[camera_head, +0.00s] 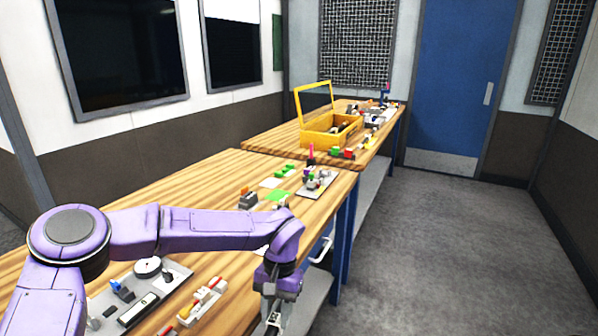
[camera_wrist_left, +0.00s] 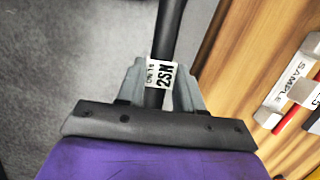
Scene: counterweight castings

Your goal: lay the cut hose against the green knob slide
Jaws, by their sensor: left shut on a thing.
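My left gripper (camera_wrist_left: 158,88) is shut on a black cut hose (camera_wrist_left: 169,25) with a white label reading "2SN" between the fingers. The hose runs up and out of the top of the left wrist view. In the head view my left gripper (camera_head: 274,318) points down at the bottom, by the near table's right edge; the hose is hard to make out there. I cannot single out the green knob slide. Small green pieces show on the near table, including a flat green piece (camera_head: 278,196) beside a grey plate (camera_head: 325,187) with small parts. My right gripper is not in view.
The near wooden table (camera_head: 190,200) holds a grey tray of parts (camera_head: 180,292) and a white-and-red piece (camera_head: 205,300). A yellow open box (camera_head: 325,138) stands on the far table. Grey floor (camera_head: 430,240) lies clear to the right.

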